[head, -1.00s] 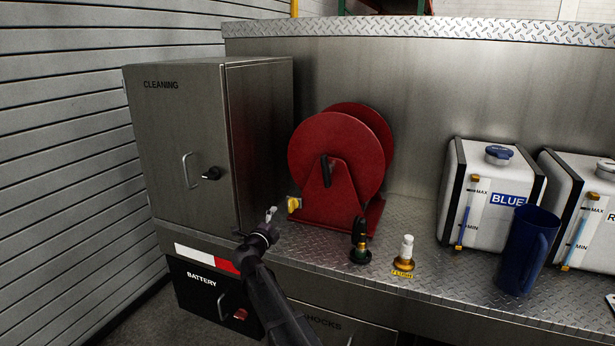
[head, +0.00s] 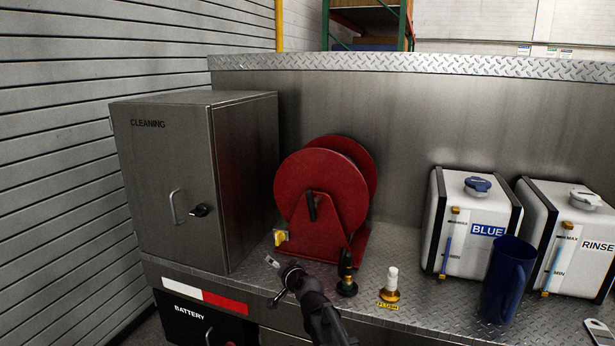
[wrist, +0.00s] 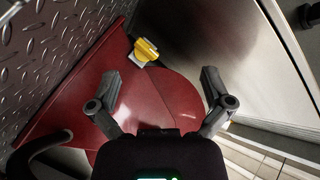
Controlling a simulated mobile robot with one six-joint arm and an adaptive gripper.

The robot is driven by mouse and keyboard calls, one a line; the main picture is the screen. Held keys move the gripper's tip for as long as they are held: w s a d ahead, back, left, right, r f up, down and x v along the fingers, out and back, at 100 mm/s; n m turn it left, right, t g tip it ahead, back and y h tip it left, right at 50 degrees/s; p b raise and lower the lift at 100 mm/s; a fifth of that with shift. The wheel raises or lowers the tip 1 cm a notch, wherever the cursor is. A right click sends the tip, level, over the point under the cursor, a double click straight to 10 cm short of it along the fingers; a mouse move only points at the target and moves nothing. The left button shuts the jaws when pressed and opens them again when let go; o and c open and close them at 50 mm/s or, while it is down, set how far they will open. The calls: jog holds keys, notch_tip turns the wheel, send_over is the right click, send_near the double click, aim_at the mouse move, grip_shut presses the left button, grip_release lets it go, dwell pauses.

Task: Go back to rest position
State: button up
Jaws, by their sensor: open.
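My gripper (head: 275,280) is low in the middle of the head view, in front of the red hose reel (head: 322,190) and above the front part of the diamond-plate deck. In the wrist view my gripper (wrist: 160,95) shows two dark fingers spread apart with nothing between them. Beyond the fingers are the reel's red surface (wrist: 165,105) and a yellow valve handle (wrist: 146,50). The yellow handle (head: 280,238) also shows at the reel's lower left in the head view.
A closed metal CLEANING cabinet (head: 165,165) stands left of the reel. A dark green-based fitting (head: 347,275) and the FLUSH fitting (head: 390,287) stand right of my arm. Farther right are the BLUE tank (head: 460,245), a blue jug (head: 507,280) and the RINSE tank (head: 585,260).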

jog(key=s+d+f+n+g+h+p, duration=0.1)
jog(key=s+d+g, duration=0.3)
jog(key=s+d, duration=0.4)
jog(key=s+d+f+n+g+h+p, duration=0.1)
jog(key=s+d+f+g+h, duration=0.3)
jog(key=s+d, duration=0.5)
jog(key=s+d+f+n+g+h+p, duration=0.1)
jog(key=s+d+f+g+h+p, duration=0.1)
jog(key=s+d+g, duration=0.3)
jog(key=s+d+f+p, duration=0.1)
jog(key=s+d, duration=0.2)
jog(key=shift+s+d+f, duration=0.25)
